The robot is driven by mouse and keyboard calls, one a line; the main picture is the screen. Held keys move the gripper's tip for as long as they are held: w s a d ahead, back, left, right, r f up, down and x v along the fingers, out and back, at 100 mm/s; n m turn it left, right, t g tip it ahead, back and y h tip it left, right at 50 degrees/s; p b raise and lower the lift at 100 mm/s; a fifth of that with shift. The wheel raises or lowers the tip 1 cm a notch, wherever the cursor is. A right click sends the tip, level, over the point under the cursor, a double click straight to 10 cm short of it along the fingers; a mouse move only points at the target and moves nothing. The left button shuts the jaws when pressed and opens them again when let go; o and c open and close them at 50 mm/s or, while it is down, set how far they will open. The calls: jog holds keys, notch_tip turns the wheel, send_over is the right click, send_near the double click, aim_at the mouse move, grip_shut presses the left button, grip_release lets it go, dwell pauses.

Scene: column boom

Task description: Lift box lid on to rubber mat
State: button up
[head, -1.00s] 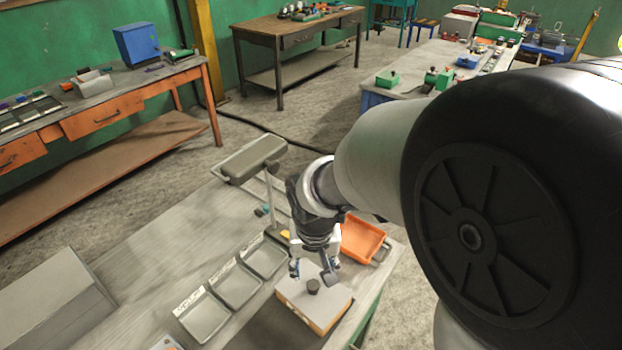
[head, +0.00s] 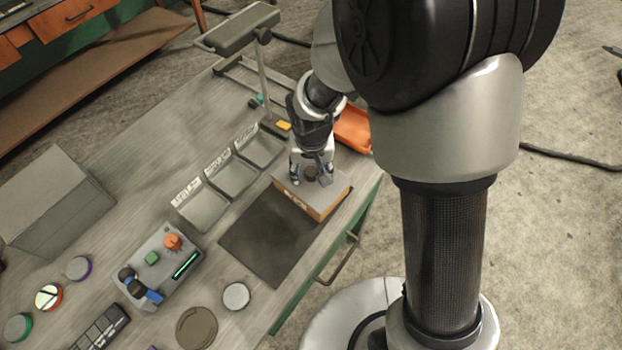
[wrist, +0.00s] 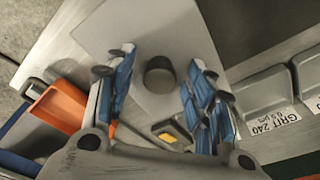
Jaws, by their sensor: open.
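The box (head: 321,208) has orange-tan sides and stands near the table's right edge. Its pale grey lid (head: 336,187) lies flat on top, with a short dark round knob (head: 311,173) in the middle. The lid (wrist: 150,25) and knob (wrist: 159,76) also show in the wrist view. My gripper (head: 311,179) is over the lid, pointing down. In the wrist view my gripper (wrist: 160,68) is open, with blue-sided fingers on either side of the knob and gaps between. The dark rubber mat (head: 262,238) lies flat and bare beside the box, towards the front.
Several labelled grey trays (head: 234,178) line the box's left side. An orange bin (head: 353,130) is behind it, and a lamp-like post (head: 263,75) stands at the back. A control box (head: 160,268) and round discs (head: 236,296) lie left of and in front of the mat.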

jog(key=shift+c, duration=0.5)
jog(key=c, duration=1.1)
